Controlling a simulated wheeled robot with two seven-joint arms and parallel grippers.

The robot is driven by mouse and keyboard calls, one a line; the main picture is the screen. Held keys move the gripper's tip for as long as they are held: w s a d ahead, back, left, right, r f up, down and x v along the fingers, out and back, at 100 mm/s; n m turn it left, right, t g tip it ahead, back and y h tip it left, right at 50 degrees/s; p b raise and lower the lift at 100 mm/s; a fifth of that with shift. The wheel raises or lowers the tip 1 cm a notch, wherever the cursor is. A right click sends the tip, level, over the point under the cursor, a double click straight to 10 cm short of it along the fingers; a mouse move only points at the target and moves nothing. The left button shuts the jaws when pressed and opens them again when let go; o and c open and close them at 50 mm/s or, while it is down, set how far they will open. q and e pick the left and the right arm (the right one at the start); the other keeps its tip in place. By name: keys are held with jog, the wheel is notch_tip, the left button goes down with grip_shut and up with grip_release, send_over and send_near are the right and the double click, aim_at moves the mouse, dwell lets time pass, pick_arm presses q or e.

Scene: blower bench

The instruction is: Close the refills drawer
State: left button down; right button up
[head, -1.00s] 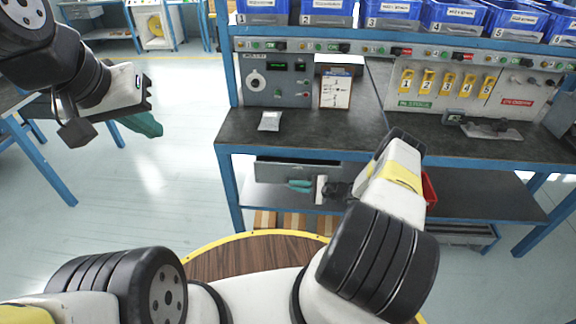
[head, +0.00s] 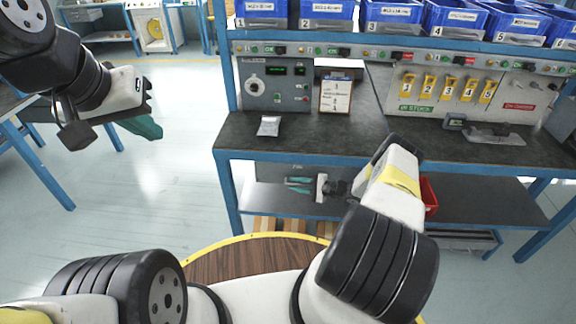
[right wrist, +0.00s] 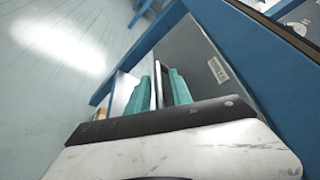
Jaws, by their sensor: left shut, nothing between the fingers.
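The refills drawer (head: 270,172) is a grey front in shade under the left part of the bench top. It sits back beneath the bench edge; whether it is fully flush I cannot tell. In the right wrist view its grey front (right wrist: 195,50) carries a small pale label. My right gripper (head: 299,185) is in front of the drawer, its teal fingers apart with a gap between them. The fingertips (right wrist: 163,82) are at or close to the front; contact is unclear. My left gripper (head: 145,127) is shut and empty, away to the left over the floor.
The bench top (head: 350,150) carries a small silvery packet (head: 269,126) and a clipboard-like card (head: 336,94). Blue numbered bins (head: 390,14) line the shelf above. A red bin (head: 429,195) stands on the lower shelf, right of my right arm. A blue bench leg (head: 228,195) stands left of the drawer.

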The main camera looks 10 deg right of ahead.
jog(key=shift+r, duration=0.15)
jog(key=v, duration=0.7)
jog(key=shift+s+d, duration=0.25)
jog(key=shift+d, duration=0.05)
jog(key=shift+d, duration=0.1)
